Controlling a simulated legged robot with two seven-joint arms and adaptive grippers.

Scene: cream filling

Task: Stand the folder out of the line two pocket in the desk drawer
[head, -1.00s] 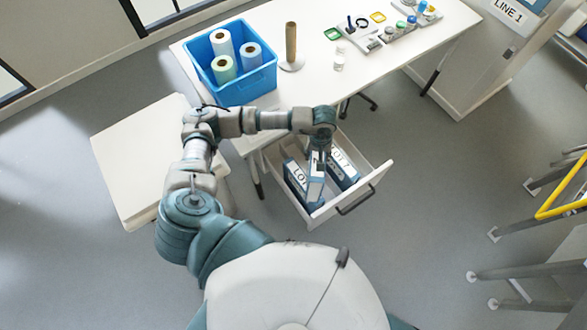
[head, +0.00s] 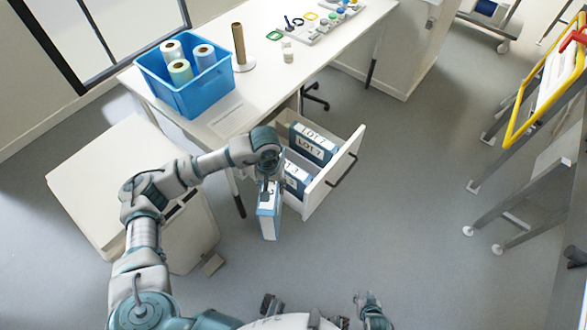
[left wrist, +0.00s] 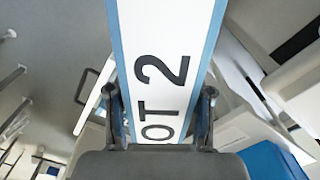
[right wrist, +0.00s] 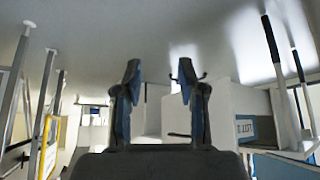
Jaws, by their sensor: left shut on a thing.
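A blue and white folder (head: 268,222) marked "LOT 2" hangs upright from my left gripper (head: 268,186), outside the near left side of the open desk drawer (head: 333,178). In the left wrist view the fingers are shut on its labelled white spine (left wrist: 165,60). Two more folders stand in the drawer: one marked LOT 7 (head: 318,147) at the back, and one nearer (head: 297,178), its label partly hidden. My right gripper (right wrist: 160,90) is open and empty, away from the drawer.
The white desk (head: 260,90) carries a blue bin (head: 190,95) of rolls, a brown post (head: 239,45) and small parts. A white cabinet (head: 100,175) stands left of the drawer. A yellow-railed frame (head: 525,100) stands at the right. Floor in front of the drawer is clear.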

